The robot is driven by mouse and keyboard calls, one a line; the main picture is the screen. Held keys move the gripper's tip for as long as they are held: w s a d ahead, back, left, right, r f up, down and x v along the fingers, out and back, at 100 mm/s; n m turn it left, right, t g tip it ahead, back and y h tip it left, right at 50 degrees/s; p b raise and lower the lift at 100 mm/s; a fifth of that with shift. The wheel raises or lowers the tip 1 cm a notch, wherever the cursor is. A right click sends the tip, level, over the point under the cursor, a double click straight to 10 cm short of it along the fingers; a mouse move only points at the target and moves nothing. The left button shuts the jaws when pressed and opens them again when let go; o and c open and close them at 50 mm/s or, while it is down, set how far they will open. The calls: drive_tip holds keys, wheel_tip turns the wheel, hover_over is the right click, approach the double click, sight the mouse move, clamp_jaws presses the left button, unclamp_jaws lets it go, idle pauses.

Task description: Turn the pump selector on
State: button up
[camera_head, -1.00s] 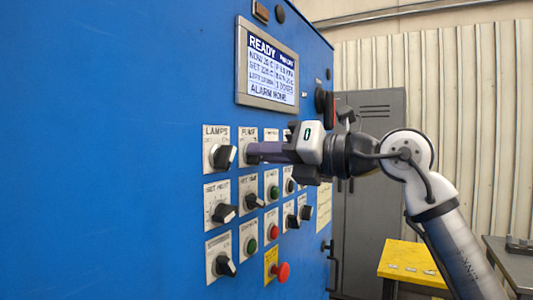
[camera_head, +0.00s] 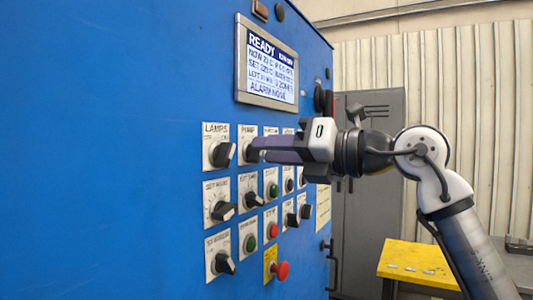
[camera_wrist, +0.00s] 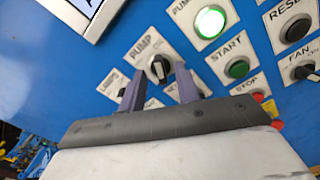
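The pump selector (camera_wrist: 159,68) is a black knob on a white plate labelled PUMP, on the blue panel. In the head view the selector (camera_head: 248,153) is partly hidden by my fingers. In the wrist view its grip carries a light mark and points roughly along the plate's length; I cannot read its on or off marking. My gripper (camera_head: 258,149) is open, its purple fingers spread apart. In the wrist view the gripper (camera_wrist: 159,84) has one finger on either side of the knob, with visible gaps. A round lamp (camera_wrist: 210,22) on a PUMP-labelled plate glows green.
The lamps knob (camera_head: 222,155) is left of the selector, with more knobs and buttons below. A green start button (camera_wrist: 237,68) is close by in the wrist view. The display (camera_head: 267,65) reads READY. A red mushroom button (camera_head: 281,271) is low on the panel.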

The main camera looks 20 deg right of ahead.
drive_tip(key=b+v, duration=0.2)
drive_tip(key=v, duration=1)
